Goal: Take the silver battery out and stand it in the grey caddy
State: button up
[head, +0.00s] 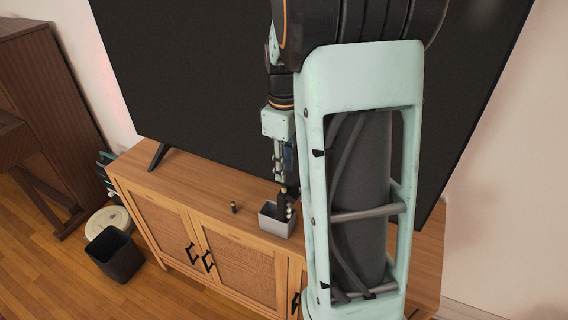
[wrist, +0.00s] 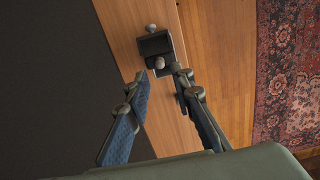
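The grey caddy (head: 270,224) is a small open box on the wooden cabinet, below my gripper (head: 284,192). It also shows in the wrist view (wrist: 170,48), beyond my fingertips. Two small pale round-topped items, one light grey (wrist: 160,62) and one beside it (wrist: 175,67), show at the caddy's near end. I cannot tell which is the silver battery. A small dark cylinder (head: 233,207) stands on the cabinet left of the caddy; its rounded top shows in the wrist view (wrist: 150,28). My gripper (wrist: 158,76) is open, fingers apart, with nothing visibly held.
A large dark television (head: 200,80) stands close behind on the cabinet (head: 180,190). A black bin (head: 114,254) and a round pale object (head: 106,220) are on the floor at left. The cabinet top left of the cylinder is clear. A patterned rug (wrist: 285,80) lies in front.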

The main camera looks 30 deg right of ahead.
aim_at(284, 186)
jog(key=shift+f+b, duration=1.75)
jog(key=shift+f, duration=1.05)
grip_shut()
jog(key=shift+r, duration=0.15)
jog(key=shift+r+p, duration=2.85)
jog(key=shift+r, duration=0.85)
